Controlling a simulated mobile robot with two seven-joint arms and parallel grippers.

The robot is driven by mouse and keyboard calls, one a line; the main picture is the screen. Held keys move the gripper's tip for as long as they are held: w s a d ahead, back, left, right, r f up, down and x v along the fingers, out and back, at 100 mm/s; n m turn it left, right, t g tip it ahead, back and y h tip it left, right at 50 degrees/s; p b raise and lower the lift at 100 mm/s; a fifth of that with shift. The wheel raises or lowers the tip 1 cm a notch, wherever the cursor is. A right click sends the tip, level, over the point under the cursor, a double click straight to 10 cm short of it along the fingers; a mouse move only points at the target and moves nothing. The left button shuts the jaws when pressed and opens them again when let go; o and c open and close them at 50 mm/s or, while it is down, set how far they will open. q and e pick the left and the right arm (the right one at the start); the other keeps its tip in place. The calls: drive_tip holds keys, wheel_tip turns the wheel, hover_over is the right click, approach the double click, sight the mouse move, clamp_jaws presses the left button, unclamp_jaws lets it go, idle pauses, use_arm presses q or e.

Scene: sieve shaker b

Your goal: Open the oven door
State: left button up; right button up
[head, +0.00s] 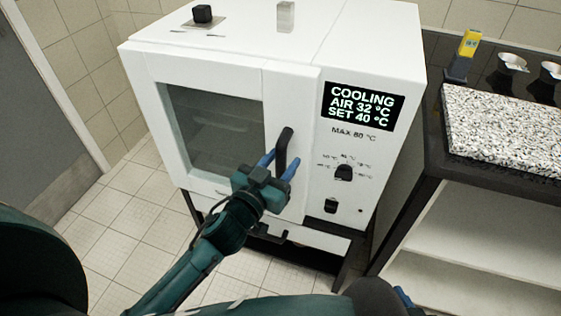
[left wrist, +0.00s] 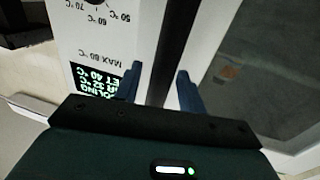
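The white oven (head: 300,45) stands in front of me, its door (head: 215,75) looking closed, with a dark glass window (head: 205,130). A black upright handle (head: 285,143) sits at the door's right side. My left gripper (head: 278,166) is at the handle with its blue fingers apart, one on each side of it. In the left wrist view the handle (left wrist: 170,50) runs between the open fingers, with a visible gap to them. Only a blue bit of my right gripper (head: 403,297) shows at the bottom edge; its fingers are mostly hidden.
The oven's display (head: 359,107) reads COOLING, AIR 32 °C, SET 40 °C. A knob (head: 343,172) is below it. A bench with a speckled slab (head: 510,125) stands close on the right. Tiled floor (head: 120,215) is free at the left.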

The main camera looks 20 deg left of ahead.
use_arm(q)
clamp_jaws()
idle(0.4)
